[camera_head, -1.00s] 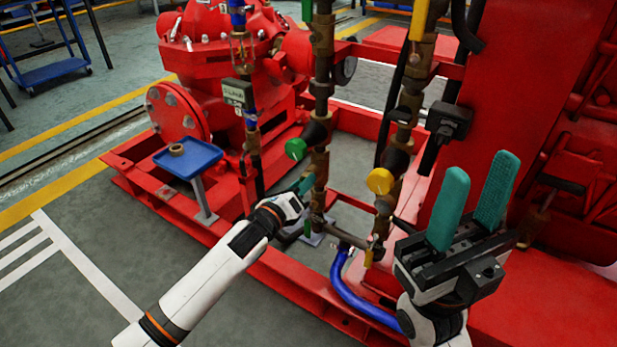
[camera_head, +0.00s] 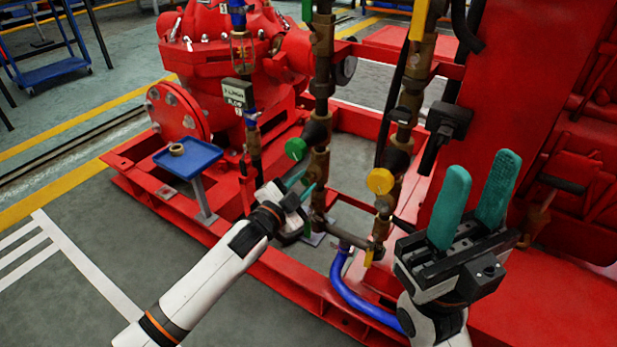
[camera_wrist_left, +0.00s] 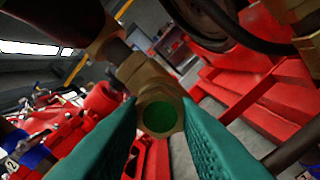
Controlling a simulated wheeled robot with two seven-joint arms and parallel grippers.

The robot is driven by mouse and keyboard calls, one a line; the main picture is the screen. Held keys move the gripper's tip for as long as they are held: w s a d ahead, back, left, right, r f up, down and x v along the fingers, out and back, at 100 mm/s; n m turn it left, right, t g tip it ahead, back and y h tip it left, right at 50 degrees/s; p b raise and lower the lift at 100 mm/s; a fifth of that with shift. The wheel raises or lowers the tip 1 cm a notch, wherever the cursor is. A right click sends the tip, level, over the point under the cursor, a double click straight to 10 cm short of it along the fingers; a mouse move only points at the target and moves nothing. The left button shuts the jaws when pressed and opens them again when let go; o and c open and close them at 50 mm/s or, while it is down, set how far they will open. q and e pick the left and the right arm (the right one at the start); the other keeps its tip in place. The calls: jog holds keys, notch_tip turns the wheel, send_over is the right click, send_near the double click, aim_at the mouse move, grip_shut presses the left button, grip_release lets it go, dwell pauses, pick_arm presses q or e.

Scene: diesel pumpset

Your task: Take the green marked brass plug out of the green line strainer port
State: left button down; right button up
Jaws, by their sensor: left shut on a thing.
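The green marked brass plug (camera_wrist_left: 160,112) is a hex brass piece with a round green face. In the left wrist view it sits between the two teal fingers of my left gripper (camera_wrist_left: 159,118), which is shut on it. The brass strainer body (camera_wrist_left: 138,68) lies right behind it, and I cannot tell whether the plug is still seated. In the head view my left gripper (camera_head: 307,181) is at the brass green line (camera_head: 319,165), below a round green cap (camera_head: 296,148); the plug is not clear there. My right gripper (camera_head: 482,163) is open and empty, raised at the right.
A blue tray (camera_head: 205,154) on a post, left of the line, holds a small brass ring (camera_head: 177,149). A second brass line with a yellow cap (camera_head: 380,181) stands to the right. A blue hose (camera_head: 352,296) and the red base frame (camera_head: 280,275) lie below.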

pick_arm(q)
jog(key=n, duration=0.3)
jog(key=shift+r, duration=0.1)
jog(key=shift+p, duration=0.4)
